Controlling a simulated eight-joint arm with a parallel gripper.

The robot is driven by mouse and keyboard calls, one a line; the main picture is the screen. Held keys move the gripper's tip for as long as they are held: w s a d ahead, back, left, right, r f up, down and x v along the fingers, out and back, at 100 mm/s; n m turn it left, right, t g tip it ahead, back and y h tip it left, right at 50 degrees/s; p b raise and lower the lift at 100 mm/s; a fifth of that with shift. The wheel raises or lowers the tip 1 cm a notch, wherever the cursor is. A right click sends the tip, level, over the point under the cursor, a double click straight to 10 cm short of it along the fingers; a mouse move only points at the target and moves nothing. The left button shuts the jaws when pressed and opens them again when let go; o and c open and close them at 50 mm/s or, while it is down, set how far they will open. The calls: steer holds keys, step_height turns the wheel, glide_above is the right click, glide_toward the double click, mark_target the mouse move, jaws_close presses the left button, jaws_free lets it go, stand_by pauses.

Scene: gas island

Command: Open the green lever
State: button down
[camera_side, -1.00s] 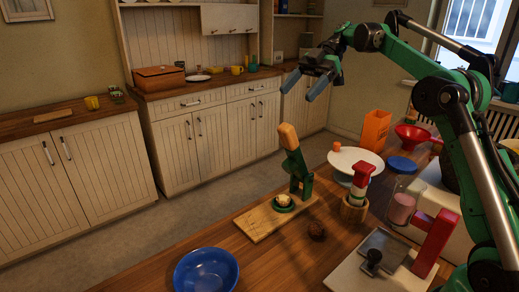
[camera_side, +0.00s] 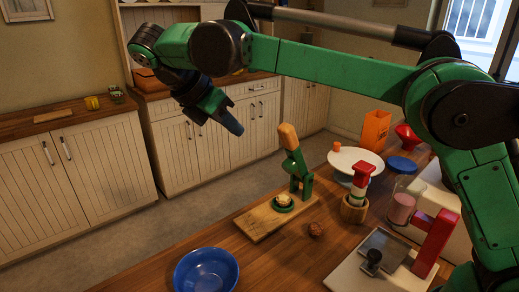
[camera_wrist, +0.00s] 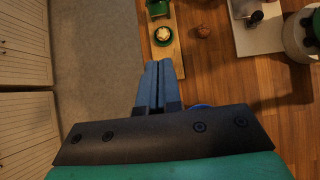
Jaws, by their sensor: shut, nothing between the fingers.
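The green lever (camera_side: 297,165) with an orange-tan handle (camera_side: 288,137) stands raised on a wooden board (camera_side: 262,220) on the counter. A round green cup with a pale piece (camera_side: 284,201) sits at its foot. In the wrist view, the green lever device (camera_wrist: 158,8) shows at the top edge, cut off, with the pale piece (camera_wrist: 163,35) below it. My gripper (camera_side: 233,127) hangs in the air left of and above the lever, apart from it. In the wrist view, its two blue fingers (camera_wrist: 158,66) are together with nothing between them.
A blue bowl (camera_side: 206,271) stands at the front left of the counter. A brown lump (camera_side: 315,230) lies right of the board. A red-topped wooden holder (camera_side: 355,205), a white cake stand (camera_side: 357,161) and a blue-lidded jar (camera_side: 401,190) crowd the right.

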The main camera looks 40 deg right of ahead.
mark_target(283, 129)
steer(key=d+f, duration=0.5)
steer(key=d, duration=0.4)
steer(key=shift+d+f, duration=0.3)
steer(key=shift+d, duration=0.1)
steer(key=shift+d, duration=0.1)
steer(key=shift+d+r+y, duration=0.65)
steer(key=shift+d+y, duration=0.25)
steer(key=shift+d, duration=0.05)
steer(key=d+y, duration=0.1)
steer(key=d+r+y, duration=0.1)
steer(key=d+y, duration=0.1)
steer(key=d, duration=0.1)
steer(key=shift+d+r, duration=0.1)
steer(key=shift+r, duration=0.2)
steer(key=shift+d+r, duration=0.15)
steer(key=shift+d, duration=0.9)
steer(key=shift+r, duration=0.1)
